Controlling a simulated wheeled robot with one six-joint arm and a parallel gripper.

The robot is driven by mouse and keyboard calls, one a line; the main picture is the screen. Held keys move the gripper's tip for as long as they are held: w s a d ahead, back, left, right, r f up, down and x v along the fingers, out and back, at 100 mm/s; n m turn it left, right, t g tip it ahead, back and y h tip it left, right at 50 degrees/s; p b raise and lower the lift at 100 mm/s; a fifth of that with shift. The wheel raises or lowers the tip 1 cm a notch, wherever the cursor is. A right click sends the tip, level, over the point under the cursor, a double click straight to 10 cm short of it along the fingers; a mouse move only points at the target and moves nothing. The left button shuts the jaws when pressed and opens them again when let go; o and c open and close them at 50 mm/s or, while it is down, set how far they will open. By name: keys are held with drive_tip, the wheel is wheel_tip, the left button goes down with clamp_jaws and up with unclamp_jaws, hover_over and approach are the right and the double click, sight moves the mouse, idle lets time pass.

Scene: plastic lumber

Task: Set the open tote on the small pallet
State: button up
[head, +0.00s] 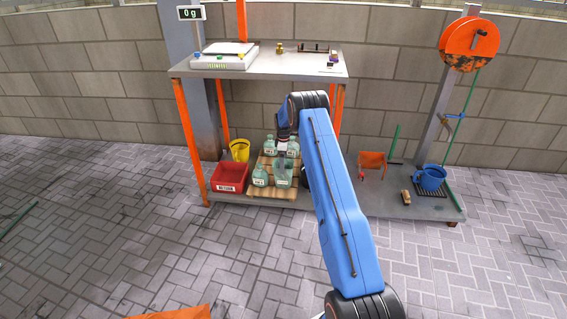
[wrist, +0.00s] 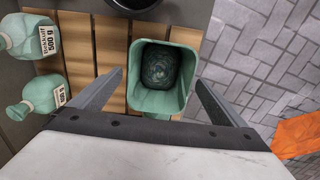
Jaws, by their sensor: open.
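The open tote (wrist: 143,101) is a small green square tub with a dark speckled filling, seen from above in the wrist view. In the head view the tote (head: 283,182) is at the front of the small slatted pallet (head: 270,192). The pallet's wooden slats (wrist: 110,50) show beside and under it in the wrist view, and its right side lies near the pallet's edge. My gripper (wrist: 161,79) is open, with one finger on each side of the tote and visible gaps. In the head view my gripper (head: 283,148) is above the tote, pointing down.
Several green labelled bottles (head: 260,176) stand on the pallet, two at left in the wrist view (wrist: 40,95). A red bin (head: 229,178) and yellow bucket (head: 239,149) are left. The bench top (head: 275,66) overhangs. Front paving is mostly open.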

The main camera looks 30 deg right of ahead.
drive_tip(key=shift+r, duration=0.1)
wheel_tip(320, 180, up, 8)
drive_tip(key=shift+f, duration=0.25)
idle(0.5)
